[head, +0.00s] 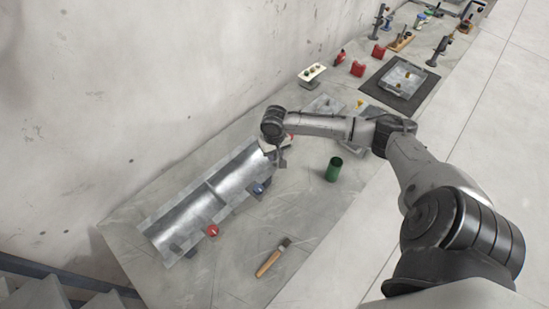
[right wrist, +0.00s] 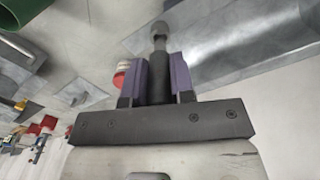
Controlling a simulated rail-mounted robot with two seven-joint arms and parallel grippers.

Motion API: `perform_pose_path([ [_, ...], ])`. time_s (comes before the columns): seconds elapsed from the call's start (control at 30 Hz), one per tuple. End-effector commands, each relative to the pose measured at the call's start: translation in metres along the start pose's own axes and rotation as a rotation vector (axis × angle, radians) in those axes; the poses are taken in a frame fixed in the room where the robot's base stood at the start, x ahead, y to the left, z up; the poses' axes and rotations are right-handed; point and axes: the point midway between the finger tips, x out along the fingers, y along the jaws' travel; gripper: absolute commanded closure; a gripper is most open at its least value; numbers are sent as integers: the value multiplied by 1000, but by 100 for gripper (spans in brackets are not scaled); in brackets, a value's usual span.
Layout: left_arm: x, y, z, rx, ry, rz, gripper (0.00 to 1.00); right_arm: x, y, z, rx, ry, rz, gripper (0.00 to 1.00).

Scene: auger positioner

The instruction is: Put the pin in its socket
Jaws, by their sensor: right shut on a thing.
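My right gripper (head: 280,160) is over the upper right end of the metal trough (head: 208,188). In the right wrist view its two purple fingers (right wrist: 160,76) are shut on a dark cylindrical pin (right wrist: 159,45) with a rounded grey end. The pin's grey end points away from the gripper, clear of the fingertips. In the head view the pin is too small and dark to make out apart from the gripper. I cannot tell which opening is the socket, or whether the pin touches anything. My left gripper is not in view.
A green cup (head: 334,169) stands right of the gripper. A brush (head: 272,258) lies in front.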

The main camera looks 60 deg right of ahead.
Motion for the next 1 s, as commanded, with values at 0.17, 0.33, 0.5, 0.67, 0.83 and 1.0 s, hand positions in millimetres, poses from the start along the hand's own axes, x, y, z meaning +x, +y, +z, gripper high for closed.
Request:
perform_pose_path([
  [0.17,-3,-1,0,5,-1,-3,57,23,0,1,2,-2,0,100],
  [0.33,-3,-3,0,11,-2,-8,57,29,0,1,-1,1,0,100],
  [0.5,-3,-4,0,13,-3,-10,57,29,0,1,0,0,0,100],
  [0.67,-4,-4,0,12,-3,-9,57,32,0,1,0,-1,0,74],
  [0.83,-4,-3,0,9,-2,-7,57,32,0,1,0,-1,0,58],
  [1.0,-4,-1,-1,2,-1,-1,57,32,0,1,0,0,0,52],
])
